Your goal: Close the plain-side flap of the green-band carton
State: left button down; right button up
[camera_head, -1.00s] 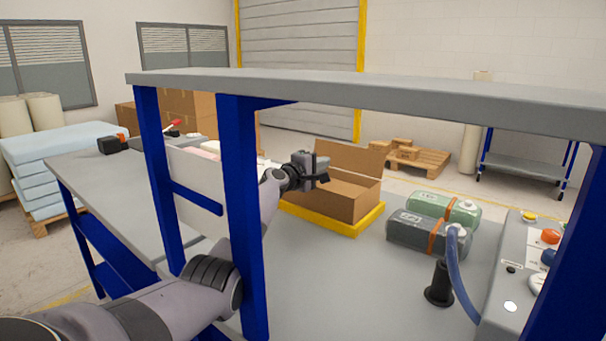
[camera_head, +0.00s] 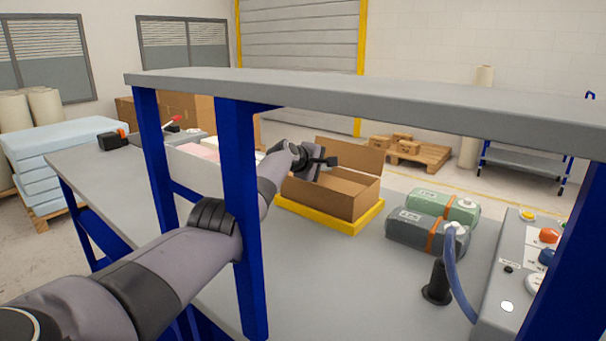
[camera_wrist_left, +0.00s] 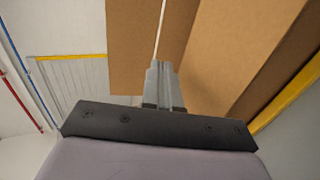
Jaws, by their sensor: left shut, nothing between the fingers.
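An open brown carton (camera_head: 345,202) sits in a yellow tray (camera_head: 322,219) on the grey worktop. Its far flap (camera_head: 350,155) stands up along the back edge. No green band shows on the visible faces. My left gripper (camera_head: 330,162) is shut and empty at the carton's left end, around the height of the raised flap. In the left wrist view the shut fingers (camera_wrist_left: 163,78) point at brown board, with one panel (camera_wrist_left: 133,45) on the left and larger carton panels (camera_wrist_left: 230,50) on the right. I cannot tell whether they touch. My right gripper is not in view.
The front worktop is clear.

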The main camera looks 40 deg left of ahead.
pick_arm(q)
jog(key=shift+w+f, duration=0.25)
jog(key=shift+f, duration=0.1)
dwell(0.7)
jog(key=shift+r+p, duration=1.25)
jog(key=shift+r, duration=0.2)
notch_tip(320, 180, up, 4)
jog(key=p, duration=0.3)
jog(key=shift+a+f, duration=0.1)
jog(key=shift+f, duration=0.05)
notch_tip(320, 180, up, 8)
jog(key=b, duration=0.2)
send_over(325, 177)
jog(key=shift+w+r+p, duration=0.1)
jog(key=shift+r+p, duration=0.2)
jog(key=shift+r, duration=0.15)
